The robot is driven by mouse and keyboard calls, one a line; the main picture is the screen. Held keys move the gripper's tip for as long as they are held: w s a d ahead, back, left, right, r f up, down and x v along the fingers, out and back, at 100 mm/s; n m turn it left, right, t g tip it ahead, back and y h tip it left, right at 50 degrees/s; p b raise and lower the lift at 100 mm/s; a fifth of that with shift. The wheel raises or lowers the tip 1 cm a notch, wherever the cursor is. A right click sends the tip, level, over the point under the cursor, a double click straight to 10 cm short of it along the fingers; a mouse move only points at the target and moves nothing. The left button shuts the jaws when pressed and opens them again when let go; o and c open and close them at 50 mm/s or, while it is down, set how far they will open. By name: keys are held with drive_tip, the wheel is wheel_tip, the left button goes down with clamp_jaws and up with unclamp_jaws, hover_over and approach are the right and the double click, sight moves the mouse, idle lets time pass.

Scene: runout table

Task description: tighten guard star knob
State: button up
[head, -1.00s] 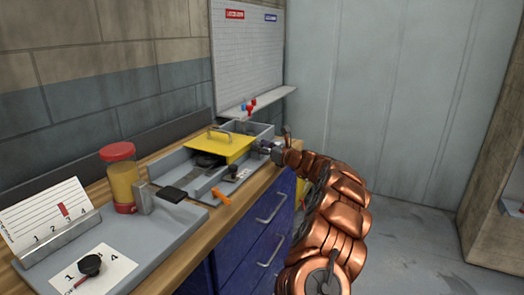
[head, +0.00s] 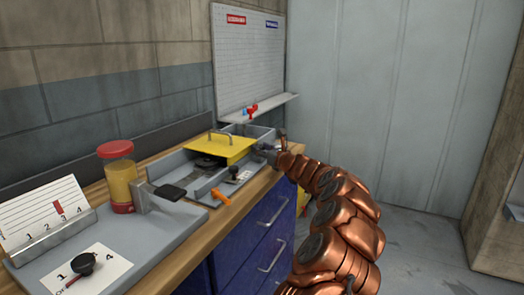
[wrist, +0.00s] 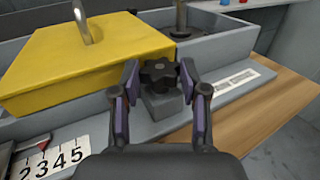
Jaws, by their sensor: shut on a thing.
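The black star knob (wrist: 158,74) sits on a grey block beside the yellow guard (wrist: 85,48) in the wrist view. My gripper (wrist: 160,70) has one purple-padded finger on each side of the knob and is shut on it. In the head view, my gripper (head: 266,151) is at the right end of the yellow guard (head: 229,150), which is down over the grey trough and has a metal handle on top. The knob is hidden there behind my gripper.
A jar with a red lid (head: 117,178), a black-ended lever (head: 170,192), an orange handle (head: 221,196) and a numbered dial (head: 84,264) are along the bench to the left. A grey bin (wrist: 225,45) stands behind the knob. Bare wooden bench top (wrist: 262,118) lies to its right.

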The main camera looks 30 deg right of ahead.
drive_tip(key=o, duration=1.1)
drive_tip(key=shift+o, duration=0.2)
drive_tip(key=s, duration=1.2)
drive_tip(key=shift+d, duration=0.45)
